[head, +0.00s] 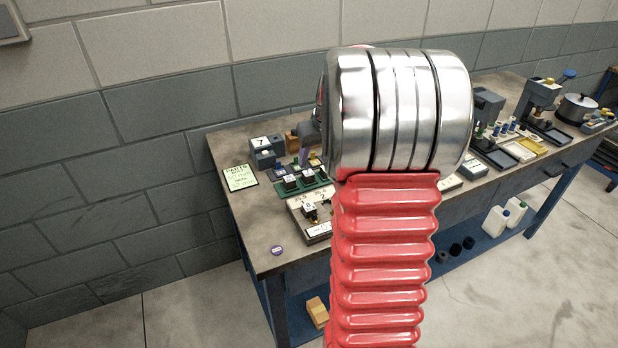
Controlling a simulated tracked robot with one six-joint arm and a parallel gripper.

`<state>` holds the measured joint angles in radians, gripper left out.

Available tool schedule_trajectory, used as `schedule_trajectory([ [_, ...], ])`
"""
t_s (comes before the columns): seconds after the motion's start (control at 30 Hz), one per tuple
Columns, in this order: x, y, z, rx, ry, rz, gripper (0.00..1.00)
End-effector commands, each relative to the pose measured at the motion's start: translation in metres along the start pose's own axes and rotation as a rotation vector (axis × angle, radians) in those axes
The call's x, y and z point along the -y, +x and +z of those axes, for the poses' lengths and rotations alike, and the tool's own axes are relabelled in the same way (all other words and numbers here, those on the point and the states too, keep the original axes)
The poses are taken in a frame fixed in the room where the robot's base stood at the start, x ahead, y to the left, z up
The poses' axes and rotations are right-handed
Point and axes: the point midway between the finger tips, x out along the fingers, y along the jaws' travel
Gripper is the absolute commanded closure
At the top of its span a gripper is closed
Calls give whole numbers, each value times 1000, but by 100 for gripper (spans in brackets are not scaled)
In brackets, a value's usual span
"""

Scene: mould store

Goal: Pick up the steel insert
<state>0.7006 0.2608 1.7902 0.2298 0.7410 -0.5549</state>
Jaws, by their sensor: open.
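I cannot single out the steel insert for sure; the parts on the workbench (232,160) are small and partly covered by my own arm. Small dark blocks with white tops stand on a green tray (318,188) at the bench's left part. Another dark block with a white top (310,209) stands on a pale labelled board (318,233) in front of the tray. My red and silver arm rises through the middle of the head view and hides the bench's centre.
A grey block marked 7 (264,143) and a note card (240,178) lie at the bench's left end. A purple disc (277,251) lies near the front corner. A pot (577,108) stands far right. White jugs (497,220) stand on the lower shelf.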

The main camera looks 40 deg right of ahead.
Motion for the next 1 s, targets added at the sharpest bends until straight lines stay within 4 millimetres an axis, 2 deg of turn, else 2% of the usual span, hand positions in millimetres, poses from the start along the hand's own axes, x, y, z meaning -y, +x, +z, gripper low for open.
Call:
schedule_trajectory([
  [0.1,0,18,0,2,0,-1,53],
  [0.2,0,25,0,1,0,-1,53],
  [0.67,1,32,0,1,-2,-1,53],
  [1.0,2,72,-1,2,-3,-1,53],
])
